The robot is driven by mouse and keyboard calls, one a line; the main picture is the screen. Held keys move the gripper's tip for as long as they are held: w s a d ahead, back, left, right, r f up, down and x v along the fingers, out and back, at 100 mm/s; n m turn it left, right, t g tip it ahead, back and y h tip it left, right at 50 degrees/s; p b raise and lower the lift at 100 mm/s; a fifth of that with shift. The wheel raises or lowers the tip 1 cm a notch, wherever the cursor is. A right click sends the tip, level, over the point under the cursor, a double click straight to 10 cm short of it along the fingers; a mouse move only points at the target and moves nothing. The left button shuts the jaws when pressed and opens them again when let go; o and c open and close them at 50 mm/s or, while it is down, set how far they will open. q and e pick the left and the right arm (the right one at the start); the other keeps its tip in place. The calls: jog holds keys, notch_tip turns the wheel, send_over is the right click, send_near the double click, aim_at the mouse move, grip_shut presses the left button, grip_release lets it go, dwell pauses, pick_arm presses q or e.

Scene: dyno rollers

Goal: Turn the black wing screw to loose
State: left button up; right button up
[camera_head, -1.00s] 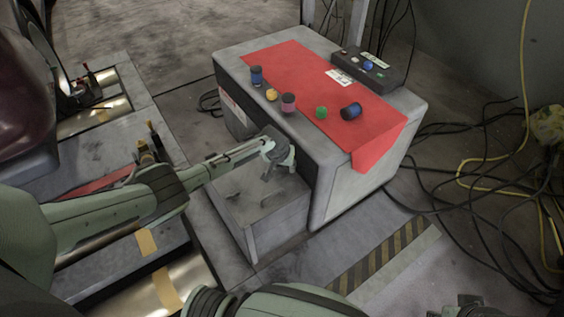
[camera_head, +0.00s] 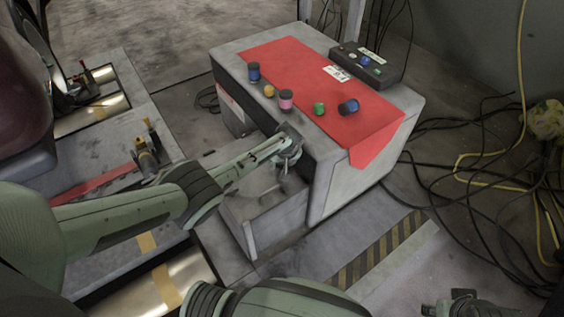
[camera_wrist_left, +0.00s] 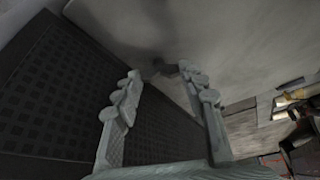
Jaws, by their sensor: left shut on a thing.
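My left gripper (camera_head: 287,156) is at the left side of the grey cabinet (camera_head: 350,178), just below its top edge. In the left wrist view the two fingers of the left gripper (camera_wrist_left: 160,74) stand apart at their bases, with a small dark thing, apparently the black wing screw (camera_wrist_left: 159,68), between the tips. It lies in shadow against a pale surface, so its wings cannot be made out. In the head view the gripper hides it. My right gripper (camera_head: 455,305) shows only partly at the bottom right edge; its fingers are unclear.
A low grey box (camera_head: 270,222) stands under my left gripper. Metal rollers (camera_head: 170,285) lie at left, and loose cables (camera_head: 480,190) cover the floor at right.

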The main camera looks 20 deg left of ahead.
pick_arm(q)
jog(key=o, duration=1.2)
jog(key=shift+c, duration=0.2)
jog(key=shift+r, duration=0.2)
jog(key=v, duration=0.7)
jog(key=shift+s+r, duration=0.2)
jog(key=shift+r, duration=0.05)
